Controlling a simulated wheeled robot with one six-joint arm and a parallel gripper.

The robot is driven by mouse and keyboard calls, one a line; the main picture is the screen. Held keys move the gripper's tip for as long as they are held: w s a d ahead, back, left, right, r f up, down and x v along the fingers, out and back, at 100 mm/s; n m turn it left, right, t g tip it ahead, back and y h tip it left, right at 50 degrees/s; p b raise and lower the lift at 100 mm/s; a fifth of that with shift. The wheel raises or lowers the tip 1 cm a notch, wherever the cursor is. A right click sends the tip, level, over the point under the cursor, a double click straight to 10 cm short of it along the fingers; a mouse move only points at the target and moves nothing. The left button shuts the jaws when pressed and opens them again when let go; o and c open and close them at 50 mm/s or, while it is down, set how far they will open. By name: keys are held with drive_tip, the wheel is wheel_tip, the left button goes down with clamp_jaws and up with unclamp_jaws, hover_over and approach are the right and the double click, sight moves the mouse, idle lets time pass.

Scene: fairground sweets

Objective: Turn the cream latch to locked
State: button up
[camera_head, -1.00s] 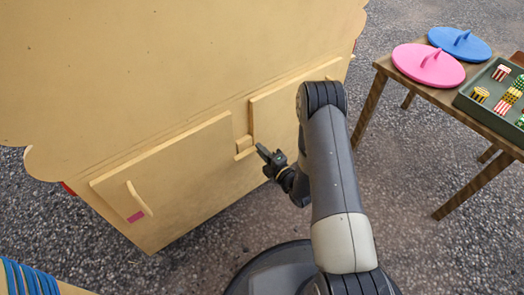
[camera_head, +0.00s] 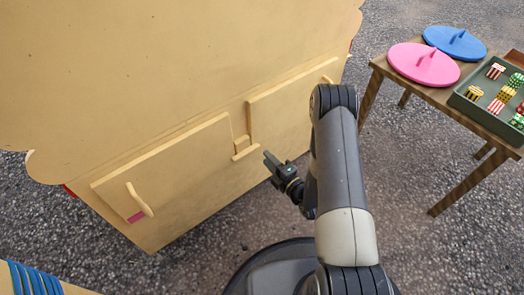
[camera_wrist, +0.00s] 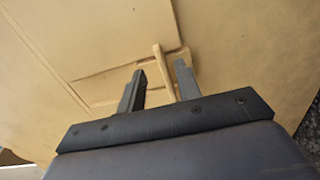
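A tall cream cabinet front has two raised panels. A slanted cream bar (camera_head: 139,200) sits on the left panel (camera_head: 185,160), with a small pink patch (camera_head: 137,216) by its lower end. A small cream block with a ledge (camera_head: 246,153) sits between the panels. I cannot tell for certain which fitting is the latch. My gripper (camera_head: 267,159) is just right of the block in the head view, seemingly clear of the front. In the wrist view my gripper (camera_wrist: 160,66) is open, with a narrow cream bar (camera_wrist: 165,75) in line with the gap; contact is not visible.
A wooden table (camera_head: 478,135) at right carries a pink lid (camera_head: 410,65), a blue lid (camera_head: 465,46) and a green tray (camera_head: 480,112) of striped tubs. The right panel (camera_head: 295,108) has its own small handle. Open ground lies between cabinet and table.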

sight(257, 148)
drive_tip(key=shift+p+v, duration=0.45)
drive_tip(key=shift+v, duration=2.25)
drive_tip(key=shift+w, duration=0.1)
drive_tip(key=b+x, duration=0.3)
drive_tip(key=x, duration=0.7)
drive_tip(key=shift+w+a, duration=0.25)
drive_tip(key=shift+w, duration=0.05)
drive_tip(key=p+v, duration=0.3)
drive_tip(key=v, duration=0.8)
drive_tip(key=shift+n, duration=0.3)
drive_tip(key=b+x, duration=0.2)
drive_tip(key=x, duration=0.9)
drive_tip(key=shift+r+b, duration=0.15)
drive_tip(key=shift+b, duration=0.25)
drive_tip(key=shift+r+n, duration=0.35)
drive_tip(key=shift+n, duration=0.75)
